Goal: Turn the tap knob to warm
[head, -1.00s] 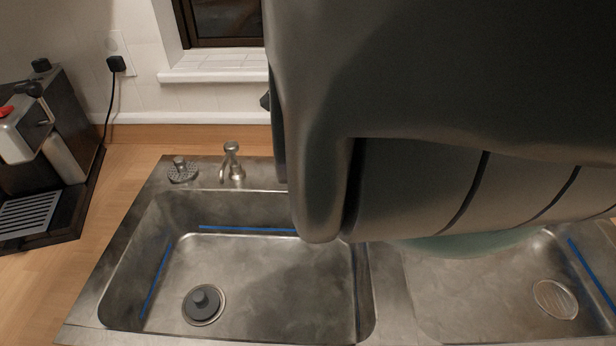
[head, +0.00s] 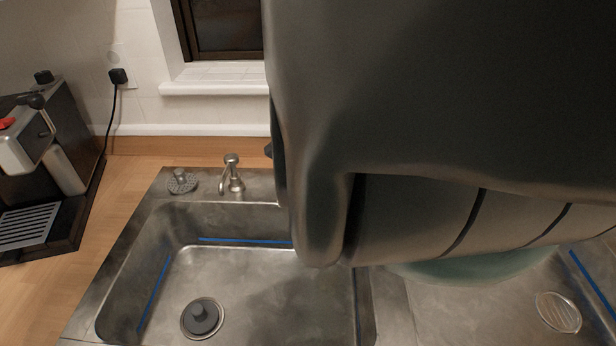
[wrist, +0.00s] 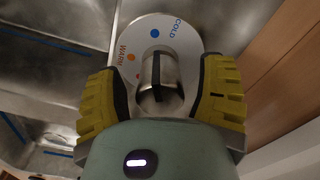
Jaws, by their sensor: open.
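The tap knob (wrist: 160,82) shows in the wrist view as a metal knob with a dark line along it. It stands on a round white plate (wrist: 185,45) with an orange WARM mark, a blue COLD mark and colored dots. My gripper (wrist: 162,88) is open, with its yellow ridged fingers on either side of the knob. I cannot tell whether either finger touches it. In the head view my arm hides the knob and the gripper.
A steel double sink (head: 150,225) fills the lower head view, with a small metal dispenser (head: 231,175) behind its left basin. A coffee machine (head: 35,180) stands at the left. The window sill (head: 215,88) and wall are behind.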

